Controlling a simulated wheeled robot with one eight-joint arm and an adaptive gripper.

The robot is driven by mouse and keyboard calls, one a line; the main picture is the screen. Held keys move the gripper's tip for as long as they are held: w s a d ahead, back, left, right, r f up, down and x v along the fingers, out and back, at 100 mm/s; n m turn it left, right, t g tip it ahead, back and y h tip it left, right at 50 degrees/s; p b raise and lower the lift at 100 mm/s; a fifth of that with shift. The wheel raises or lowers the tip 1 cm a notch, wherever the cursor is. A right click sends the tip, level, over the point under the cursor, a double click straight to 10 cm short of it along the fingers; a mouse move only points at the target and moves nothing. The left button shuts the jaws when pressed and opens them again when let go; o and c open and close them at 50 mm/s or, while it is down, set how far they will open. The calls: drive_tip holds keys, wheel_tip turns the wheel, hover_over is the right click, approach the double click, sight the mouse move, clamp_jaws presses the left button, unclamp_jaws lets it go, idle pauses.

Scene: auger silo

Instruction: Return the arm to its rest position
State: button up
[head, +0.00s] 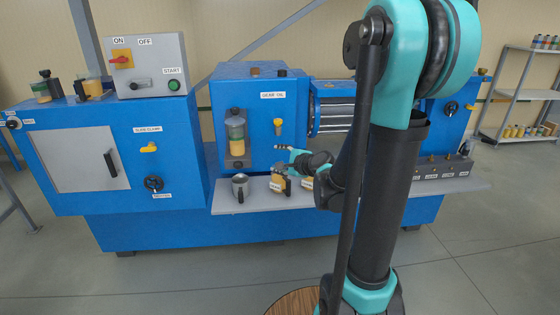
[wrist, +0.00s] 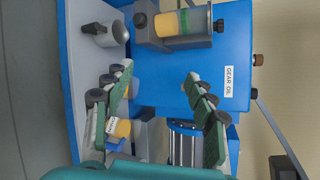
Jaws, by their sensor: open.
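My gripper (head: 280,157) is open, with nothing between its fingers. In the head view it is in front of the blue machine (head: 237,101), to the right of the oil sight glass and above the grey shelf. In the wrist view the two fingers of my gripper (wrist: 160,80) stand wide apart, facing the blue housing with the GEAR OIL label (wrist: 230,82). My teal and black arm reaches toward the machine from the right side of the head view and hides part of it.
A metal mug (head: 240,188) and an amber jar (head: 278,183) stand on the grey shelf (head: 225,206) below my gripper. The oil sight glass (head: 236,140) sticks out close by. A control box (head: 145,66) tops the machine at left. Open floor lies in front.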

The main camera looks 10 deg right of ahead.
drive_tip(key=shift+s, duration=0.15)
drive_tip(key=s+d+f+n+g+h, duration=0.2)
drive_tip(key=s+d+f+n, duration=0.1)
drive_tip(key=s, duration=0.5)
drive_tip(key=s+d+f+n+g+h, duration=0.2)
drive_tip(key=s+f+n, duration=0.3)
drive_tip(key=s+n, duration=0.3)
drive_tip(key=s+d+f+n+g+h, duration=0.2)
drive_tip(key=s+d+f+n+g, duration=0.2)
drive_tip(key=s, duration=0.5)
drive_tip(key=shift+s+f+n, duration=0.25)
drive_tip(key=shift+f+n, duration=0.1)
drive_tip(key=shift+n, duration=0.85)
